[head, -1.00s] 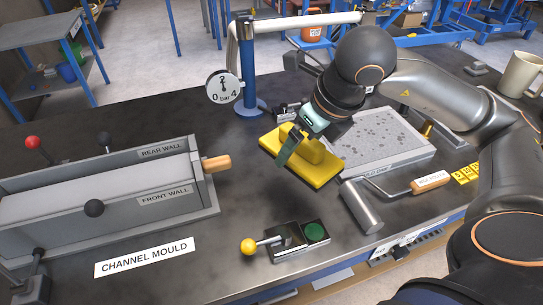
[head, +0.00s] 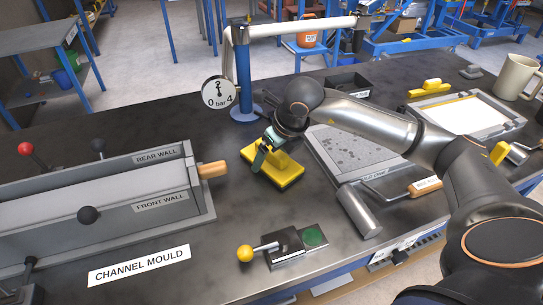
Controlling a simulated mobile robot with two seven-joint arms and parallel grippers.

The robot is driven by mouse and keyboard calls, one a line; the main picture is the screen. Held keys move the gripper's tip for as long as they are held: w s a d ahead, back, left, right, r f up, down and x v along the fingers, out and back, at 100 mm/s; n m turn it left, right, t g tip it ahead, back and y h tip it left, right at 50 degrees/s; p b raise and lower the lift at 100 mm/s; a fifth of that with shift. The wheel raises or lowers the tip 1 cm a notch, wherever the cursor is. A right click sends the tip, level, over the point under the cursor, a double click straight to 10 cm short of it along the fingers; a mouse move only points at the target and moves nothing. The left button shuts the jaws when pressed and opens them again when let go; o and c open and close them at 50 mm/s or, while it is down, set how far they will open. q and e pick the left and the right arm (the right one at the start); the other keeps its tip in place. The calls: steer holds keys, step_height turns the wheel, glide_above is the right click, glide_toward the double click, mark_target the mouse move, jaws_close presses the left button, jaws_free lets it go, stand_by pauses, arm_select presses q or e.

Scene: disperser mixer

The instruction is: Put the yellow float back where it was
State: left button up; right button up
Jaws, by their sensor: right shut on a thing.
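The yellow float (head: 285,176) is a flat yellow plate with a yellow block handle on top. My right gripper (head: 266,157) is shut on its handle, reaching in from the upper right. The float is at or just above the dark bench, between the gauge post and the grey speckled tray; I cannot tell whether it touches the bench. The gripper hides part of the handle. My left gripper is not in view.
The channel mould (head: 100,205) lies to the left, with a wooden handle (head: 212,169). The speckled tray (head: 350,150), a roller (head: 358,210) and a yellow-knobbed lever (head: 245,253) are nearby. Another yellow-handled tool (head: 430,87) lies farther back.

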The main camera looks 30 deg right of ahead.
steer(key=shift+f, duration=0.1)
steer(key=shift+f, duration=0.15)
steer(key=o, duration=1)
steer(key=shift+r, duration=0.5)
steer(key=p+v, duration=0.1)
steer(key=v, duration=0.9)
steer(key=shift+s+d+r, duration=0.1)
steer(key=shift+s+r, duration=0.35)
steer(key=shift+r, duration=0.1)
